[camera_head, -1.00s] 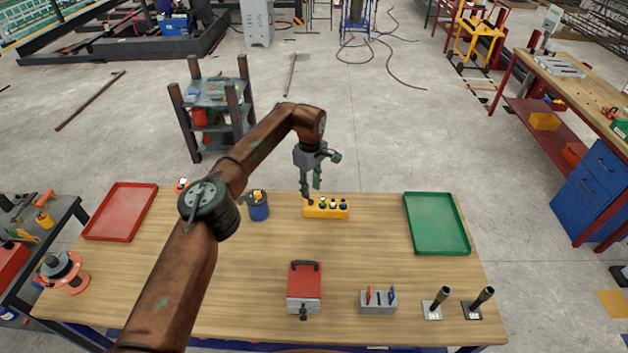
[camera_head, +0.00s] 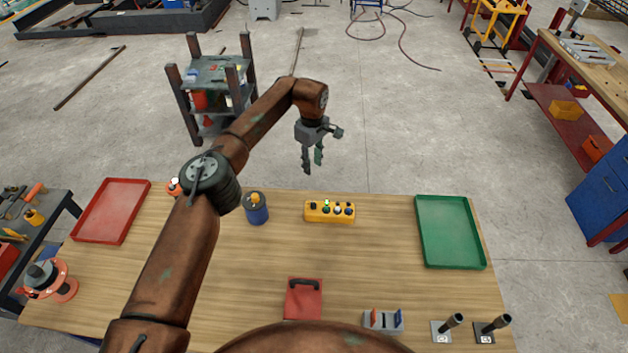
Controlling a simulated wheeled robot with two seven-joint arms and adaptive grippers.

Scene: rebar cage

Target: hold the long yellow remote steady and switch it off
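The long yellow remote (camera_head: 330,218) lies on the far side of the wooden table, with a row of small buttons or knobs on top. A small green spot shows on its top. My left gripper (camera_head: 313,170) hangs above and just beyond the remote, apart from it, fingers pointing down. Its two fingers stand a little apart with nothing between them. My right gripper is not in view; a brown arm part of mine shows at the bottom edge.
A red tray (camera_head: 111,212) lies at the left and a green tray (camera_head: 449,232) at the right. A blue canister (camera_head: 256,213) stands left of the remote. A red box (camera_head: 303,302), a small holder (camera_head: 383,320) and two dark upright tools are nearer. Table around the remote is clear.

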